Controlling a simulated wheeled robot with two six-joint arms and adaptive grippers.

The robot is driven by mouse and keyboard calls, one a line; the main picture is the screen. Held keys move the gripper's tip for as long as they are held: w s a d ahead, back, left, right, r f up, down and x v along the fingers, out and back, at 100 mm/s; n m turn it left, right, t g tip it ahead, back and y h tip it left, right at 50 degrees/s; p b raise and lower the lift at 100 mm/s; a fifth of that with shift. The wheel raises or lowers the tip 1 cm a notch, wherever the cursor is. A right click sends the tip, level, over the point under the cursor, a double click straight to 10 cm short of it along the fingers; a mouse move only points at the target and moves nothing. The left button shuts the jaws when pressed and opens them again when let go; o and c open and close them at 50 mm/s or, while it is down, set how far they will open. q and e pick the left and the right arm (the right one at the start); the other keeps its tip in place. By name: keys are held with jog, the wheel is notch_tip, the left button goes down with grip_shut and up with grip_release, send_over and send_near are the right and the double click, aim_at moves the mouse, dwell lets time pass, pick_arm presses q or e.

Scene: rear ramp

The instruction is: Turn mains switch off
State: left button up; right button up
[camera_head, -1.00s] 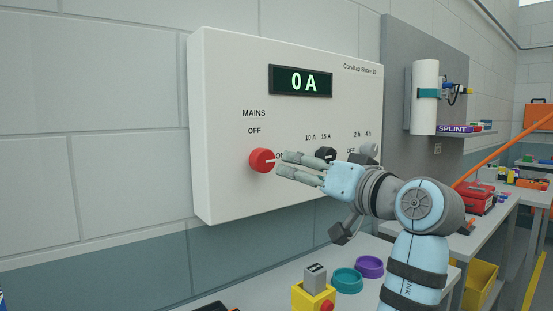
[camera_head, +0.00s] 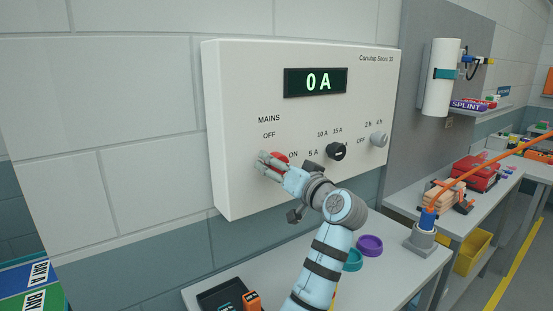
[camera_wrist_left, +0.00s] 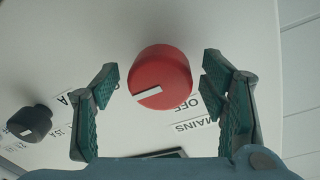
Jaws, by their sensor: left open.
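The mains switch is a red round knob (camera_head: 281,157) on a white wall panel (camera_head: 225,130), below the MAINS and OFF labels and left of ON. In the wrist view the red knob (camera_wrist_left: 160,78) shows whole, its white pointer mark towards the left of that picture, away from OFF. My left gripper (camera_head: 262,164) is at the knob and partly hides it in the head view. In the wrist view its fingers (camera_wrist_left: 159,80) stand open on both sides of the knob, with a gap showing on each side. My right gripper is not in view.
The panel display (camera_head: 316,82) reads 0 A. A black knob (camera_head: 337,151) and a grey knob (camera_head: 379,139) sit to the right of the switch. Below is a bench (camera_head: 405,270) with a purple ring (camera_head: 369,245) and a teal ring (camera_head: 352,260).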

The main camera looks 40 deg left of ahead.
pick_arm(q)
jog(key=shift+w+a, duration=0.15)
jog(key=shift+a, duration=0.2)
jog(key=shift+r, duration=0.1)
jog(key=shift+d, duration=0.1)
jog(key=c, duration=1.1)
jog(key=shift+c, duration=0.2)
